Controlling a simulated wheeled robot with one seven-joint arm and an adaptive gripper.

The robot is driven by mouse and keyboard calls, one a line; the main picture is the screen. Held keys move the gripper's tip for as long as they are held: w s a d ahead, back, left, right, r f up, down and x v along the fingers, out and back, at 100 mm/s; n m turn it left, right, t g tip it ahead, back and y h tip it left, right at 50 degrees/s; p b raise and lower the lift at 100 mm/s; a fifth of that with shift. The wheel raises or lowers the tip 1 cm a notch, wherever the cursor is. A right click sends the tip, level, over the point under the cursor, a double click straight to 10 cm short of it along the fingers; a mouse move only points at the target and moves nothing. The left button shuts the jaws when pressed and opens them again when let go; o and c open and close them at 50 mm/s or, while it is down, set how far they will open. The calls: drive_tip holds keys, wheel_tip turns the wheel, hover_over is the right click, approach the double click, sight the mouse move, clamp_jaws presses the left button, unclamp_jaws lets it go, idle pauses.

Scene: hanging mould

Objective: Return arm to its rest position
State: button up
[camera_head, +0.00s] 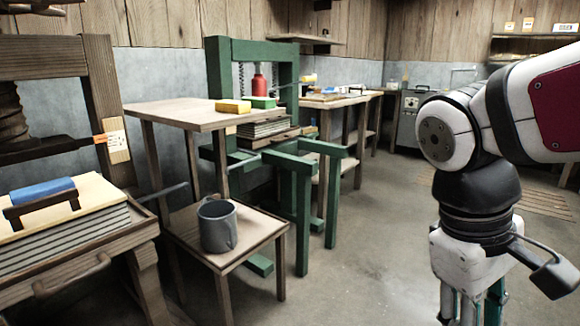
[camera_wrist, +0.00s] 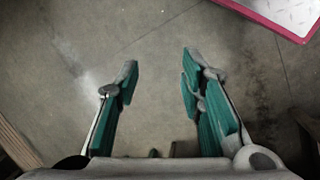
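My gripper (camera_wrist: 160,78) is open and empty in the wrist view, its two teal-padded fingers spread apart over bare concrete floor. In the head view my arm hangs at the right side with the gripper pointing down; its fingertips are cut off by the bottom edge. Nothing is held between the fingers.
A grey mug (camera_head: 217,228) stands on a low wooden stool (camera_head: 262,222). A green press frame (camera_head: 305,215) and a wooden table (camera_head: 165,112) stand behind it. A wooden press (camera_head: 100,90) is at left. The floor (camera_head: 375,240) between stool and arm is clear.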

drive_tip(key=s+a+f+m+t+y, duration=0.1)
drive_tip(key=s+m+y, duration=0.1)
drive_tip(key=s, duration=0.4)
drive_tip(key=s+a+f+m+y, duration=0.1)
drive_tip(key=s+a+f+m, duration=0.15)
drive_tip(key=s, duration=0.35)
wheel_tip(320, 180, up, 40)
drive_tip(key=d+t+p, duration=0.1)
drive_tip(key=t+p, duration=0.3)
drive_tip(key=p, duration=3.3)
drive_tip(key=shift+w, duration=0.15)
